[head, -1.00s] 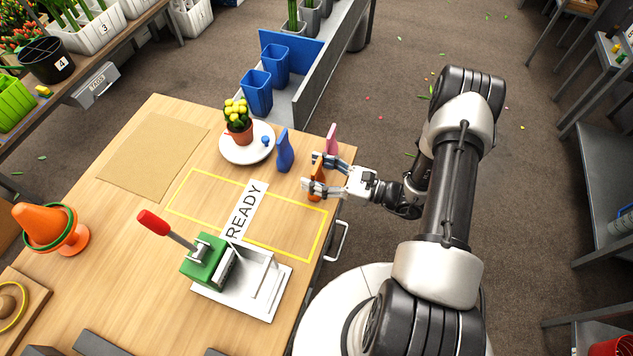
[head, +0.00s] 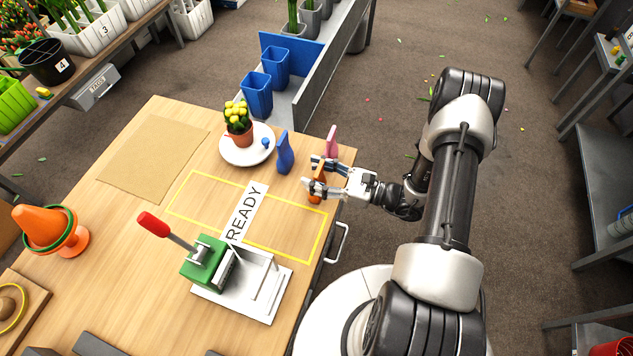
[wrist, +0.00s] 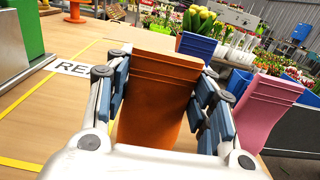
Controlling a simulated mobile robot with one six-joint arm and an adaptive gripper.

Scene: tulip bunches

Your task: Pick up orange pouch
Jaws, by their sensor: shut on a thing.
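The orange pouch (wrist: 158,100) stands upright between the blue-padded fingers of my gripper (wrist: 165,105) in the wrist view. My gripper is shut on it, one finger on each side. In the head view my gripper (head: 318,176) is at the table's right edge, and the orange pouch (head: 318,197) is partly hidden by the fingers. I cannot tell whether its base touches the table.
A pink pouch (head: 331,141) stands just behind my gripper, and a blue pouch (head: 284,154) stands to its left. A white plate (head: 232,156) holds a potted yellow plant (head: 238,125). A green press (head: 206,262) stands nearer the front.

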